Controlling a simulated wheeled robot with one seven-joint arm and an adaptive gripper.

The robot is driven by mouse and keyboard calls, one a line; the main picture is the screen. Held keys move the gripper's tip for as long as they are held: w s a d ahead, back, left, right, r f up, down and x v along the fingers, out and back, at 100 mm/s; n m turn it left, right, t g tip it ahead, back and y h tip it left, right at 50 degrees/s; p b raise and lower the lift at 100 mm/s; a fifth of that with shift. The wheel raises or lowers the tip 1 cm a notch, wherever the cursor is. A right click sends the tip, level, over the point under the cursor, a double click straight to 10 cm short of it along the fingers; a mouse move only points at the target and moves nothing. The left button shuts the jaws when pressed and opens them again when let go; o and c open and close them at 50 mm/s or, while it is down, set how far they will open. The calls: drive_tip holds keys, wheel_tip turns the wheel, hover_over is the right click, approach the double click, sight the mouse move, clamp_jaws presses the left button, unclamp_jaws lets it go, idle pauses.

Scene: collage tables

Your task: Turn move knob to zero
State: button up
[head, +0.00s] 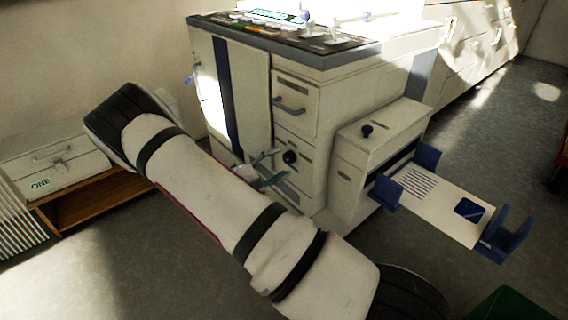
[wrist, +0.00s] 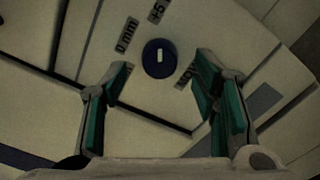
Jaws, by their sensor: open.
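The knob (wrist: 158,58) is round and dark blue with a short white mark, on a pale panel in the wrist view. The mark stands nearly upright in the picture, in line with the "+5" label (wrist: 158,11). The "0 mm" label (wrist: 127,36) lies up and left of the knob. A third label (wrist: 185,77), lower right, is partly hidden by a finger. My gripper (wrist: 164,73) is open, with green-lined fingers either side of the knob's lower part, apparently not touching it. In the head view the dark knob (head: 290,157) is just right of my gripper (head: 272,168).
The knob's white cabinet (head: 297,105) has a drawer handle above it and small items on top. A lower box with another dark knob (head: 367,131) and a tray with blue brackets (head: 435,200) juts out at right. A wooden shelf with a "ONE" case (head: 60,165) stands left.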

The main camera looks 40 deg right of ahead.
sight(286, 160)
drive_tip(key=shift+d, duration=1.55)
drive_tip(key=c, duration=1.2)
drive_tip(key=n+p, duration=0.3)
drive_tip(key=n, duration=0.2)
drive_tip(key=n+p, duration=0.2)
drive_tip(key=n, duration=0.4)
drive_tip(key=shift+n, duration=0.3)
